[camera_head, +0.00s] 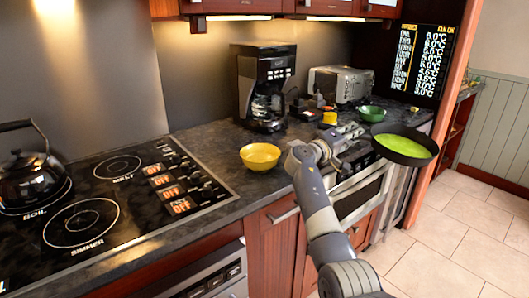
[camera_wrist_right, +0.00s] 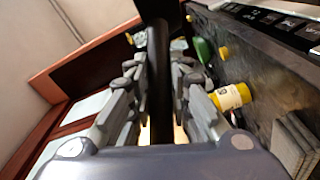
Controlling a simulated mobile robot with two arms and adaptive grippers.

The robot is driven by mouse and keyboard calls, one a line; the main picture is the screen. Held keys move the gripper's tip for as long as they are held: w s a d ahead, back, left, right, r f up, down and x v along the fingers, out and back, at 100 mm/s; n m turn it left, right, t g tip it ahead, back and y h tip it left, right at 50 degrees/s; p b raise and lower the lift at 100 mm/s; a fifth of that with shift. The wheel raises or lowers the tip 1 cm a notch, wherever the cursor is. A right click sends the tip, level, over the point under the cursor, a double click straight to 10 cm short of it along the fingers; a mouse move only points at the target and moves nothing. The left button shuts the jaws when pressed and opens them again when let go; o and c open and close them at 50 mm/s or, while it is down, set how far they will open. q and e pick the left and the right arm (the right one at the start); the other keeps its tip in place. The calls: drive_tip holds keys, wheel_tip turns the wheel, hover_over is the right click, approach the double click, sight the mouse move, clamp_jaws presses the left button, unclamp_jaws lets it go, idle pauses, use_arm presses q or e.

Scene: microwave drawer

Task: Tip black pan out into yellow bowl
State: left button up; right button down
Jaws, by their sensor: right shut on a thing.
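The black pan (camera_head: 428,143) is held out at the right in the head view, over the floor in front of the counter. Its inside shows bright green; I cannot tell what the green is. My right gripper (camera_head: 352,143) is shut on the pan's handle, which shows as a dark bar (camera_wrist_right: 160,80) between the fingers in the right wrist view. The pan looks roughly level. The yellow bowl (camera_head: 260,157) stands upright on the counter, left of my right gripper and apart from the pan. My left gripper is not in view.
A small yellow object (camera_head: 329,118) sits behind the gripper. A cooktop with a black kettle (camera_head: 30,180) is at the left.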

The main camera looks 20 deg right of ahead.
drive_tip(key=shift+a+r, duration=0.1)
drive_tip(key=shift+r, duration=0.1)
idle(0.4)
wheel_tip(320, 180, up, 2)
drive_tip(key=shift+p, duration=0.5)
drive_tip(key=shift+r+p, duration=0.45)
drive_tip(key=shift+r, duration=0.45)
